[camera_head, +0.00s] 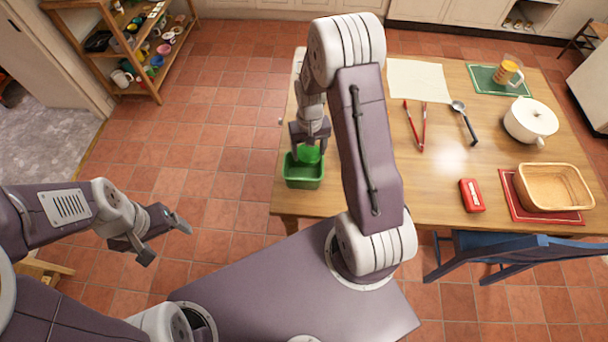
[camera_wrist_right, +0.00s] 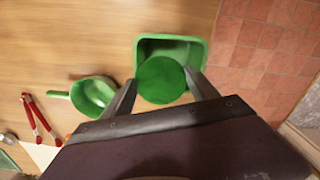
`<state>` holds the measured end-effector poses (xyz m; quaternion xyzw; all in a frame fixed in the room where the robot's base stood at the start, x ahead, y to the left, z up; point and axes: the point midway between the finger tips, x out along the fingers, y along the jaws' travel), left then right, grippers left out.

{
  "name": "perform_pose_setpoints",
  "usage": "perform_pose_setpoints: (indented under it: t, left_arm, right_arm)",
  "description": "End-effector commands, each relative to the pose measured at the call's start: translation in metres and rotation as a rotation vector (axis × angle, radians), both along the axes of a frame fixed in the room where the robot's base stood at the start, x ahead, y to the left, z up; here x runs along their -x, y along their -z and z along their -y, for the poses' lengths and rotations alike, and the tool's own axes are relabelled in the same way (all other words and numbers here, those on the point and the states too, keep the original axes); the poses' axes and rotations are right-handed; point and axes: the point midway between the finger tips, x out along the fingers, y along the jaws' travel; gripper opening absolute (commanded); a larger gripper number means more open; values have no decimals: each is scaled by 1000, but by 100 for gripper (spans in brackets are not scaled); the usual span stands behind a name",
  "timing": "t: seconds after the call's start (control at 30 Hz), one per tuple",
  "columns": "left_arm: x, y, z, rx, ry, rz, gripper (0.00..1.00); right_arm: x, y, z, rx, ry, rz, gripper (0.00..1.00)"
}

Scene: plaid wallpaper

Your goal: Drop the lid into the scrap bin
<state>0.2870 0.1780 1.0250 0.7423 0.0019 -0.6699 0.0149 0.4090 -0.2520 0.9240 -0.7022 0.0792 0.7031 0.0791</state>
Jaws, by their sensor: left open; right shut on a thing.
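The lid is a round green disc; it shows in the right wrist view (camera_wrist_right: 161,80) and the head view (camera_head: 309,154). My right gripper (camera_head: 309,148) is shut on the lid and holds it over the scrap bin. The scrap bin (camera_head: 304,183) is a green square-rimmed tub at the table's left edge; its rim also shows in the right wrist view (camera_wrist_right: 203,50). The lid covers part of the bin's opening. My left gripper (camera_head: 167,243) is open and empty over the floor, left of the table.
A green pan (camera_wrist_right: 92,96) stands beside the bin, hidden by my right arm in the head view. Red tongs (camera_head: 415,125), a ladle (camera_head: 464,122), a white pot (camera_head: 531,121), a red box (camera_head: 472,195) and a basket (camera_head: 552,187) are further right on the table (camera_head: 440,190).

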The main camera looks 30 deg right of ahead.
Motion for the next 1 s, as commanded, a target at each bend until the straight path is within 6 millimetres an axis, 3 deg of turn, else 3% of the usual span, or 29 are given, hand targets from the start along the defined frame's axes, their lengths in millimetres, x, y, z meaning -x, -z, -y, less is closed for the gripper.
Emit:
perform_pose_setpoints:
  t: [0.07,0.1,0.17,0.2,0.53,0.8,1.0]
  left_arm:
    - [0,-1,0,0,0,0,82]
    - [0,-1,0,0,0,0,82]
    - [0,-1,0,0,0,0,82]
    - [0,-1,0,0,0,0,82]
    - [0,-1,0,0,0,0,82]
    - [0,3,0,0,0,0,82]
    - [0,3,0,0,0,0,82]
  right_arm:
    - [0,-1,0,0,0,0,25]
    - [0,-1,0,0,0,0,74]
    - [0,-1,0,0,0,0,90]
    - [0,-1,0,0,0,0,94]
    - [-1,-5,0,1,0,3,94]
    - [-2,-61,1,1,0,7,94]
    - [-1,-88,1,0,0,3,94]
